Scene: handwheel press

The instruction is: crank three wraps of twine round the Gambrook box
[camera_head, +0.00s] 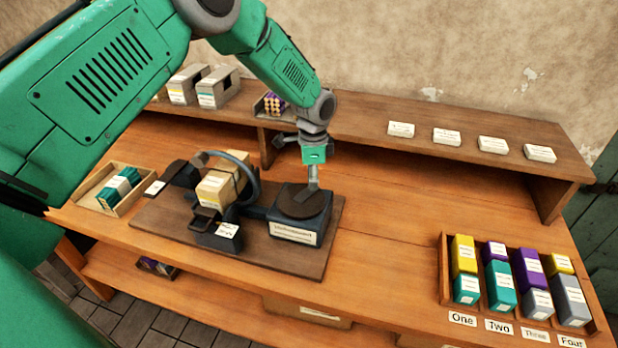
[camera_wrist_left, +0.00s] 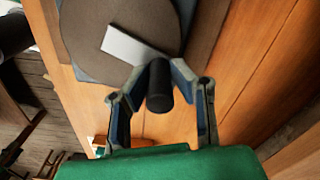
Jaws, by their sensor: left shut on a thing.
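A tan box (camera_head: 218,188) sits in the wrapping machine, beside and partly behind a dark ring (camera_head: 252,172). Thin dark lines cross it, perhaps twine; its label is too small to read. To its right, the crank unit has a round brown disc (camera_head: 302,201) on top, also seen in the left wrist view (camera_wrist_left: 85,28). A pale crank arm (camera_wrist_left: 130,44) lies across the disc and ends in a black knob (camera_wrist_left: 159,88). My left gripper (camera_head: 313,170) is over the disc, shut on the knob, with a finger either side. My right gripper is out of view.
A tray of green items (camera_head: 108,190) stands at the left. A rack of coloured boxes (camera_head: 445,268) stands at the right, above cards numbered One to Four. A raised back shelf (camera_head: 365,120) carries grey holders and white cards. The bench between machine and rack is clear.

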